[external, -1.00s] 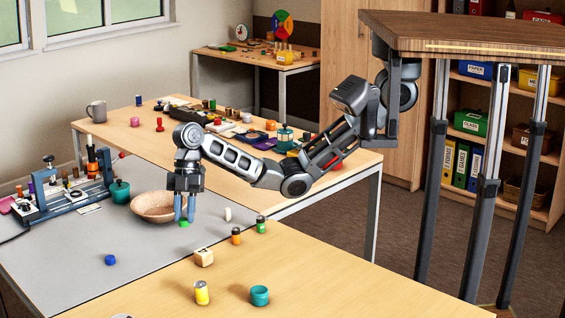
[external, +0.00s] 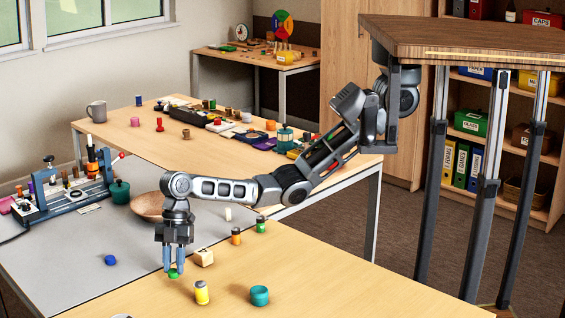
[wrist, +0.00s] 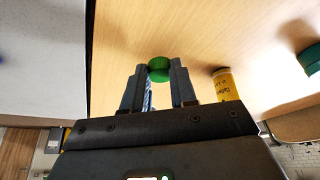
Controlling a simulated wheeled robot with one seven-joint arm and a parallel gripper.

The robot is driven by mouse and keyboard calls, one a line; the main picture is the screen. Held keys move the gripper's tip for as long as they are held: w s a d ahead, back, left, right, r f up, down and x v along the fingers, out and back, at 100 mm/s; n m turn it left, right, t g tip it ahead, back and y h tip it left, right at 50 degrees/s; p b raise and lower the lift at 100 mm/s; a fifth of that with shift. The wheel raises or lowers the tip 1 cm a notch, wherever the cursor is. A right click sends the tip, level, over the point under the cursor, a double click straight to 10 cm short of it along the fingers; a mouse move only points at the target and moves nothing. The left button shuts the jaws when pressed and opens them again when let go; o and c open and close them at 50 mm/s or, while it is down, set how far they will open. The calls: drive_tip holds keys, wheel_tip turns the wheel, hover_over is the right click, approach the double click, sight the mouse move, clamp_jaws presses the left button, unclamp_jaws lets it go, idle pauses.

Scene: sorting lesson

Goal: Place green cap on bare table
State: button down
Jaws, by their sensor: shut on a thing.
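The green cap (external: 174,274) is between the fingertips of my gripper (external: 174,266) in the external view. My gripper is shut on it, with the fingers pointing down. In the wrist view the green cap (wrist: 160,65) sits at the tips of my gripper (wrist: 160,76), with wood tabletop behind it. The cap is over the bare wood table (external: 330,285) near its left edge, beside the grey mat (external: 60,270). I cannot tell whether the cap touches the wood.
A yellow jar (external: 201,294) stands just right of my gripper, also in the wrist view (wrist: 225,85). A teal pot (external: 259,296) is farther right. A wooden block (external: 203,258) lies behind. A blue cap (external: 110,260) lies on the mat. The table's right side is clear.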

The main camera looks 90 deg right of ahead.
drive_tip(key=shift+f, duration=0.9)
drive_tip(key=shift+f, duration=0.15)
drive_tip(key=c, duration=0.9)
unclamp_jaws()
drive_tip(key=p+v, duration=0.1)
drive_tip(key=v, duration=1.1)
drive_tip(key=shift+a, duration=0.1)
